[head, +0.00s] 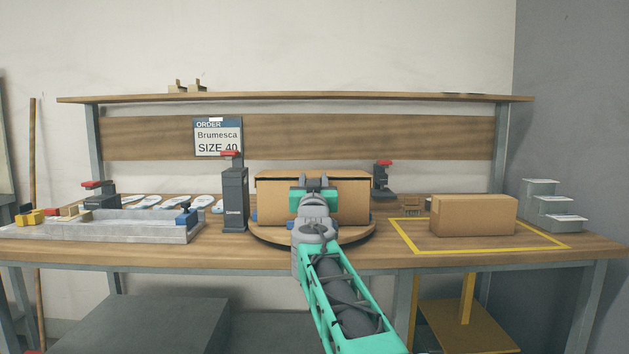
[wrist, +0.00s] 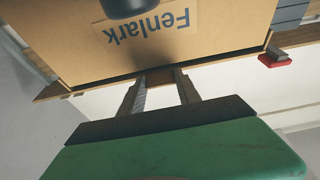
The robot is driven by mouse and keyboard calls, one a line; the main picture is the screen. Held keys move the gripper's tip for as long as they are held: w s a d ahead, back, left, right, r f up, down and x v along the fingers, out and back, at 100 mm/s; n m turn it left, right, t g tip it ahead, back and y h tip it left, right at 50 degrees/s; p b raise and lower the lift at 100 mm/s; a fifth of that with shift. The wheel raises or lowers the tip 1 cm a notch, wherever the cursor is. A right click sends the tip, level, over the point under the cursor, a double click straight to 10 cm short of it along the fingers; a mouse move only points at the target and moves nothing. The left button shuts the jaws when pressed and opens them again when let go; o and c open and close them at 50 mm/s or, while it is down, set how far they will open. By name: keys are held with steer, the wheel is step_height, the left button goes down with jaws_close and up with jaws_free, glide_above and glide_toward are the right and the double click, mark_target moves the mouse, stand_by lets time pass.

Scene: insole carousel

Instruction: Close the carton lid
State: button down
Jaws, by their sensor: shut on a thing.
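The brown carton (head: 348,205) stands on a round wooden turntable (head: 270,236) at the middle of the bench. Its lid (head: 275,174) lies across the top; a dark line runs beneath its front edge, and I cannot tell if it is flush. My gripper (head: 316,182) is at the carton's upper front edge and hides part of its front. In the wrist view, the carton's face (wrist: 220,40) shows upside-down "Fenlark" lettering. The gripper's fingers (wrist: 160,82) reach its edge and are shut on a small brown part there, apparently the lid's tab.
A grey post with a red top (head: 234,200) stands close left of the carton. A red-topped device (head: 383,178) is behind right. Another closed carton (head: 473,215) sits inside a yellow outline (head: 420,249). A grey tray (head: 130,231) and pale insoles (head: 173,202) are left.

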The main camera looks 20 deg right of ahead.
steer(key=c, duration=1.3)
jaws_free()
steer(key=shift+w+a+f, duration=0.1)
steer(key=shift+f, duration=0.15)
steer(key=o, duration=0.5)
steer(key=shift+a+r, duration=0.15)
steer(key=shift+c, duration=0.2)
steer(key=v, duration=0.7)
steer(key=shift+s, duration=0.4)
steer(key=shift+a, duration=0.1)
